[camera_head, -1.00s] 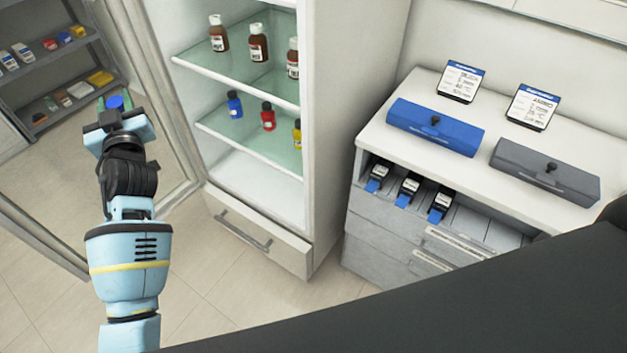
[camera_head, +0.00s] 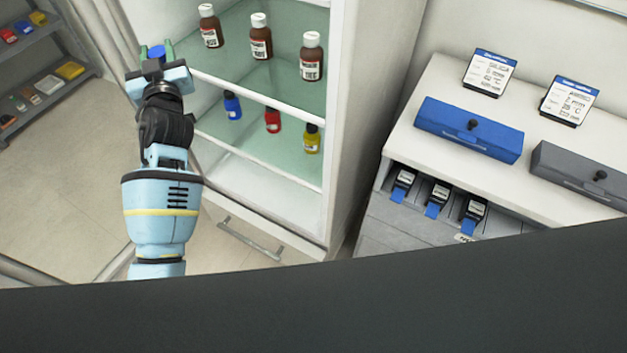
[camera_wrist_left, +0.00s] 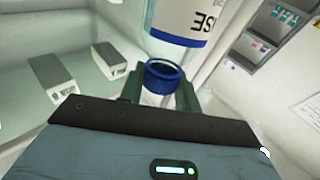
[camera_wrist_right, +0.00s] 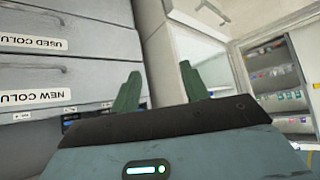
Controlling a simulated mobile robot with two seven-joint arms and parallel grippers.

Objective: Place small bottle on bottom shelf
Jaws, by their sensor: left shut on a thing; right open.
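My left gripper (camera_head: 157,55) is shut on a bottle by its blue cap (camera_wrist_left: 165,75). The lower glass shelf (camera_head: 265,142) bears a blue, a red and a yellow small bottle (camera_head: 312,139). My right gripper (camera_wrist_right: 160,88) is open and empty, seen only in its wrist view.
Three brown bottles (camera_head: 260,37) stand on the upper glass shelf (camera_head: 275,85). A drawer unit with a blue box (camera_head: 469,130) and a grey box (camera_head: 580,177) stands right of the cabinet. A grey rack (camera_head: 50,95) is at far left, with clear floor (camera_head: 70,190) before it.

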